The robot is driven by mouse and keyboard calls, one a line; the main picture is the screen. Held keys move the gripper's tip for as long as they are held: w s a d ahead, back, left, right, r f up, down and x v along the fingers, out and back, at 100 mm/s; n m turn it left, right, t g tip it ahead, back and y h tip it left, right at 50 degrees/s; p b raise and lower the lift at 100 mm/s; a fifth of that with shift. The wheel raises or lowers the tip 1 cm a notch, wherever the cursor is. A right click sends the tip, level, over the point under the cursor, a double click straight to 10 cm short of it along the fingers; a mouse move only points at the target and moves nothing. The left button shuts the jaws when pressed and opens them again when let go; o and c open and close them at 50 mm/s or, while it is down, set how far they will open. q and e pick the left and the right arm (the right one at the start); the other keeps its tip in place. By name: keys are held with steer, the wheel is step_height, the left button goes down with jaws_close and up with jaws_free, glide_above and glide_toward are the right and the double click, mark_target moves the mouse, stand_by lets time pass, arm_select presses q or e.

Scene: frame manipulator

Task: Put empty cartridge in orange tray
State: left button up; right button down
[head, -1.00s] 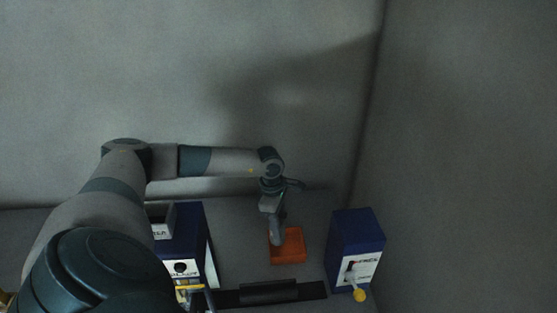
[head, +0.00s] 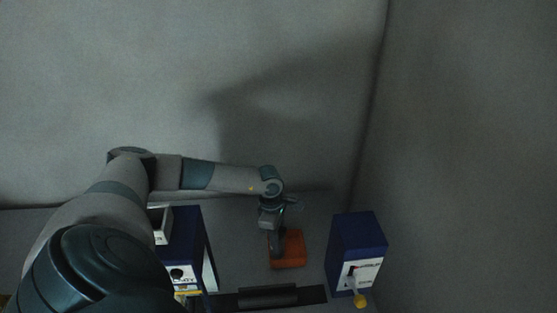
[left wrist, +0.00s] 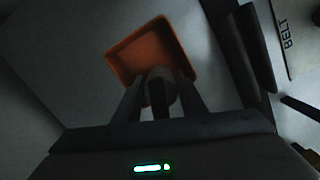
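The orange tray (head: 293,251) lies on the grey surface in the middle of the head view. It also shows in the left wrist view (left wrist: 163,47), with its floor bare beyond the gripper. My left gripper (head: 275,243) points down over the tray's left part. In the left wrist view, the fingers of my left gripper (left wrist: 160,98) stand on either side of a dark rounded piece, the cartridge (left wrist: 159,86), and appear shut on it. The cartridge overlaps the tray's near side in that view; whether it touches the tray is hidden. My right gripper is not in view.
A blue box with a white label and yellow-tipped lever (head: 357,245) stands right of the tray. Another blue box (head: 186,238) stands left, partly behind my arm. A dark bar (head: 267,297) lies in front. A "BELT" panel (left wrist: 289,38) shows in the wrist view.

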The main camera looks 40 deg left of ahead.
arm_select(q)
steer(key=o, duration=0.4)
steer(key=shift+c, duration=0.2)
steer(key=shift+r, duration=0.2)
steer(key=shift+a+r, duration=0.15)
steer(key=shift+r, duration=0.2)
steer(key=r+b, duration=0.2)
steer(key=r, duration=0.1)
steer(key=r+b, duration=0.2)
steer(key=r, duration=0.1)
steer(key=a+r+b, duration=0.1)
steer(key=r+b, duration=0.1)
steer(key=r, duration=0.2)
steer(key=shift+s+r, duration=0.1)
steer(key=shift+s, duration=0.15)
steer(key=shift+r, duration=0.45)
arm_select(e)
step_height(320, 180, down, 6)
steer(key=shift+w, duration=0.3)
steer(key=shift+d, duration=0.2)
arm_select(q)
steer(key=shift+s, duration=0.1)
